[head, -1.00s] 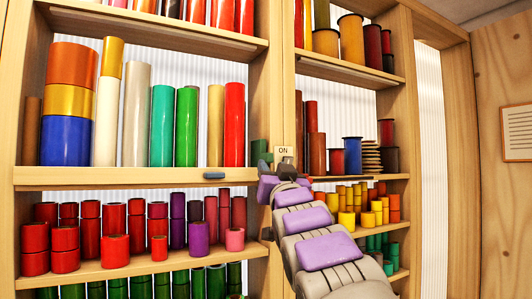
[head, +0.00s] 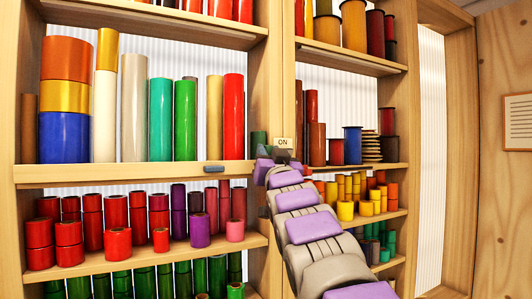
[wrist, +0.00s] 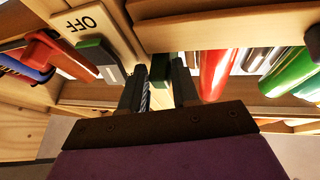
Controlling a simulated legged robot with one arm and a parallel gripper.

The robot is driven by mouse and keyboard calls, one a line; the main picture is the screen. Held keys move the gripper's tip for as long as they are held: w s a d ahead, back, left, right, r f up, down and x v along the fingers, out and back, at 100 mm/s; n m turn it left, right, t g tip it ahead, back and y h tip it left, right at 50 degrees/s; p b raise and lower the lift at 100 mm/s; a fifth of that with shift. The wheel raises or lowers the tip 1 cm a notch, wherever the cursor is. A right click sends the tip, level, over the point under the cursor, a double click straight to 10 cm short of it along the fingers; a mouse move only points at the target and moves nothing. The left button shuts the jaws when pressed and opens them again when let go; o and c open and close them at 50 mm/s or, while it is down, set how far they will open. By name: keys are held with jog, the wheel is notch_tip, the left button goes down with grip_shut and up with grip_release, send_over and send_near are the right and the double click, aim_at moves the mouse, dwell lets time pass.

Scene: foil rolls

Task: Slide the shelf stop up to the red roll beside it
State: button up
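A dark green block (head: 258,140), which looks like the shelf stop, stands on the middle shelf just right of the tall red roll (head: 234,116). A narrow gap shows between them. In the upside-down wrist view the block (wrist: 160,68) sits between and just beyond my fingertips, and the red roll (wrist: 214,75) is to its right. My gripper (wrist: 157,78) is open, its two dark fingers apart on either side of the block. I cannot tell whether either finger touches it. In the head view my wrist hides the fingers.
A small blue-grey piece (head: 214,169) is on the shelf's front edge. An ON plate (head: 283,142) is on the upright; its OFF side (wrist: 88,22) and a green-grey switch (wrist: 100,58) are close beside my fingers.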

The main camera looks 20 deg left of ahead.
jog(key=shift+c, duration=1)
jog(key=shift+s+a+b, duration=0.35)
jog(key=shift+s+b, duration=0.1)
jog(key=shift+b, duration=0.6)
jog(key=shift+s+a+b, duration=0.25)
jog(key=shift+b, duration=0.3)
jog(key=shift+s+a+b, duration=0.3)
jog(key=shift+s+b, duration=0.1)
jog(key=shift+b, duration=0.5)
jog(key=o, duration=0.5)
jog(key=shift+a+r, duration=0.1)
jog(key=shift+o, duration=0.3)
jog(key=shift+a, duration=0.25)
jog(key=shift+d, duration=0.15)
